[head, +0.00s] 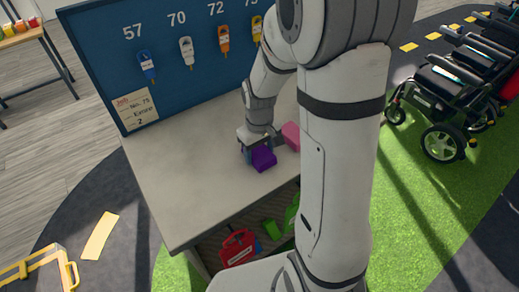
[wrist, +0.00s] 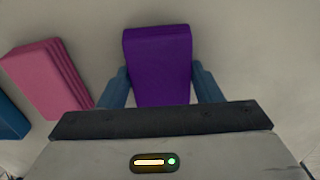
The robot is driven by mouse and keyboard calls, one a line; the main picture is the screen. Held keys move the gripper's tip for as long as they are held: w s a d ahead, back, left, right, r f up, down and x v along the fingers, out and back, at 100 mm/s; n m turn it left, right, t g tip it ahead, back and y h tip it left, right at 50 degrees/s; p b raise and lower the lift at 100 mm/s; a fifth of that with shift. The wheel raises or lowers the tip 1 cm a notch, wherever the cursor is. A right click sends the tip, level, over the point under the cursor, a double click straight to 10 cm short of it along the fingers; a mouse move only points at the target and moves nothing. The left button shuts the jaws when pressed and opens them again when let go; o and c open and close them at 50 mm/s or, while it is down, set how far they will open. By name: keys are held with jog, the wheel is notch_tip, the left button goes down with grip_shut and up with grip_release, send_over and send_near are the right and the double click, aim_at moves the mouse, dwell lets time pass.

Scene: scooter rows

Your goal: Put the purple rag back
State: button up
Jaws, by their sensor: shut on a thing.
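The purple rag (head: 263,159) is a folded block at the table's surface, near the middle of the grey tabletop (head: 185,175) in the head view. My gripper (head: 258,150) is shut on it. In the wrist view the purple rag (wrist: 158,62) stands between the two blue fingers (wrist: 160,88), one on each side. I cannot tell whether the rag touches the tabletop.
A folded pink rag (wrist: 47,78) lies left of the purple one in the wrist view, with a blue item (wrist: 10,118) beyond it. A blue board (head: 165,50) with numbered key tags stands behind. A red case (head: 238,247) sits under the tabletop. The tabletop's left part is clear.

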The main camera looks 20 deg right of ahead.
aim_at(260, 152)
jog(key=shift+s, duration=0.1)
jog(key=shift+f, duration=0.1)
jog(key=o, duration=0.9)
notch_tip(260, 152, up, 11)
jog(key=s+r+m+t, duration=0.1)
jog(key=s, duration=0.3)
jog(key=s+r+m+t, duration=0.1)
jog(key=s+r, duration=0.1)
jog(key=s, duration=0.3)
jog(key=s+r+m+t, duration=0.1)
jog(key=s+r, duration=0.1)
jog(key=s, duration=0.3)
jog(key=shift+r+m, duration=0.1)
jog(key=shift+m, duration=0.2)
